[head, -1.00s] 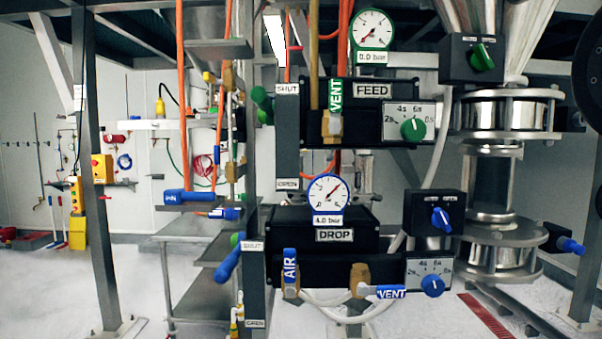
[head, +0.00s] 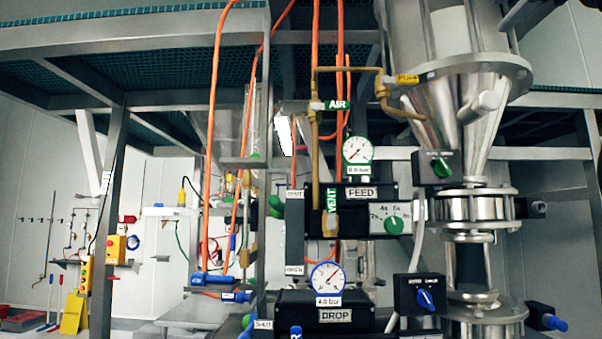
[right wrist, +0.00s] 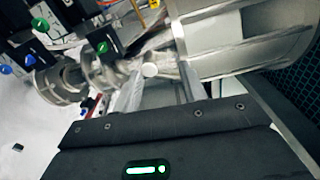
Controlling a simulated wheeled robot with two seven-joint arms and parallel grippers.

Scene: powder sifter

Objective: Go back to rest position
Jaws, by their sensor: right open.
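My right gripper (right wrist: 160,78) shows in the right wrist view, its dark body along the bottom and two grey fingers reaching up. It is open, with nothing seen held between the fingers. Behind the fingers are the steel hopper (right wrist: 245,35) and, to the left, the steel valve column (right wrist: 62,82). In the head view neither gripper shows. The hopper (head: 465,95) stands at the right above the valve column (head: 468,208). My left gripper is out of both views.
The FEED box (head: 362,192) and DROP box (head: 335,315), with gauges and knobs, stand left of the column. A steel frame post (head: 106,225) is at the left. A green grating platform (head: 140,32) spans overhead. Pale floor shows at the left.

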